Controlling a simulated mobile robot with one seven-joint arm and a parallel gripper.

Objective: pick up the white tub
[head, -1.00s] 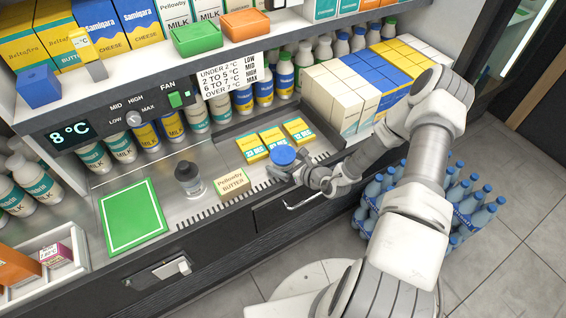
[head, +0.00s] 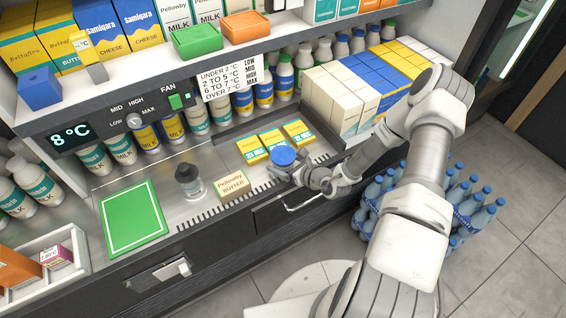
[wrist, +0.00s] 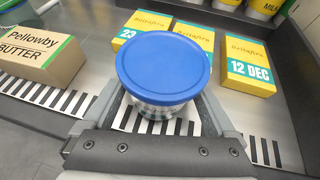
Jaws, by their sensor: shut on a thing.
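The white tub with a round blue lid (wrist: 163,62) sits between the fingers of my gripper (wrist: 160,112) in the wrist view. The lid hides most of its body; a little of the pale lower side shows under the rim. In the head view the tub's blue lid (head: 283,156) is at the tip of my gripper (head: 291,170), at the counter's front edge. My gripper is shut on the tub. I cannot tell whether the tub's base touches the counter.
Several yellow butter packs (head: 272,139) lie just behind the tub. A Pellowby butter box (head: 231,186) and a dark-capped bottle (head: 188,177) stand to its left. A green mat (head: 133,214) lies farther left. A shelf (head: 190,80) overhangs the back.

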